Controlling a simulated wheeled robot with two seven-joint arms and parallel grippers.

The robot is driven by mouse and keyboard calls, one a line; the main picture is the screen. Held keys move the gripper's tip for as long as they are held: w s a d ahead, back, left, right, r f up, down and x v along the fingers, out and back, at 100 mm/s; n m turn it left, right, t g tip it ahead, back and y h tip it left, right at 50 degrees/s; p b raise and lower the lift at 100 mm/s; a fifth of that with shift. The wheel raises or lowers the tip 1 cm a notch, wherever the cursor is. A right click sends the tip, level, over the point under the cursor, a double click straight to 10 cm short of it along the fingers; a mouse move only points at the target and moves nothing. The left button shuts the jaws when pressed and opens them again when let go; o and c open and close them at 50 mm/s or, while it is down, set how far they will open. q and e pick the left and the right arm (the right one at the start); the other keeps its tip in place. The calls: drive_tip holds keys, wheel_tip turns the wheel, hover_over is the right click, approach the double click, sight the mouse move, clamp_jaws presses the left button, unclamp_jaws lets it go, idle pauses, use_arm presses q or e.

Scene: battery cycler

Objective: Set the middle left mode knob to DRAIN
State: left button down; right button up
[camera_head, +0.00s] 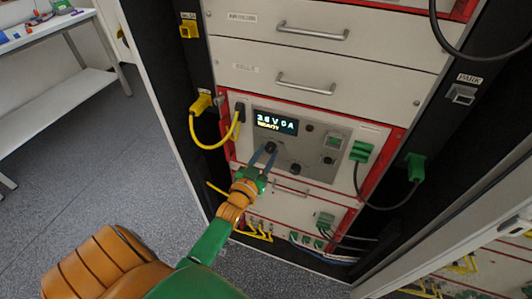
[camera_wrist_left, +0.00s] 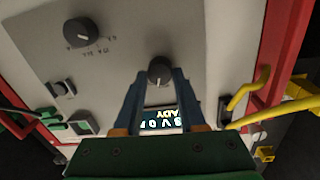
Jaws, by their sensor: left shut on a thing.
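The mode knob (camera_wrist_left: 160,70) is a small dark round knob just below the lit display on the grey panel. The fingers of my left gripper (camera_head: 268,158) reach it from below in the head view. In the left wrist view the two blue fingertips of this gripper (camera_wrist_left: 157,76) are shut on the knob's sides. A light pointer line shows on the knob's face. Its scale labels cannot be read. The display (camera_head: 276,122) shows "3.6 V 0 A" and a yellow line that looks like "READY". My right gripper is not in view.
A second, larger dark knob (camera_wrist_left: 82,30) sits on the same panel. A yellow plug and cable (camera_head: 236,122) hang left of the display, a green plug (camera_head: 361,151) to the right. White drawers with handles (camera_head: 306,86) are above. Red frame edges surround the panel.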

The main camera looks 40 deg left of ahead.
use_arm(q)
drive_tip(key=shift+m+p, duration=0.3)
drive_tip(key=shift+m, duration=1.9)
drive_tip(key=shift+c, duration=2.4)
unclamp_jaws()
drive_tip(key=shift+w, duration=0.1)
drive_tip(key=s+d, duration=0.1)
drive_tip(key=s, duration=0.6)
drive_tip(key=shift+d, duration=0.2)
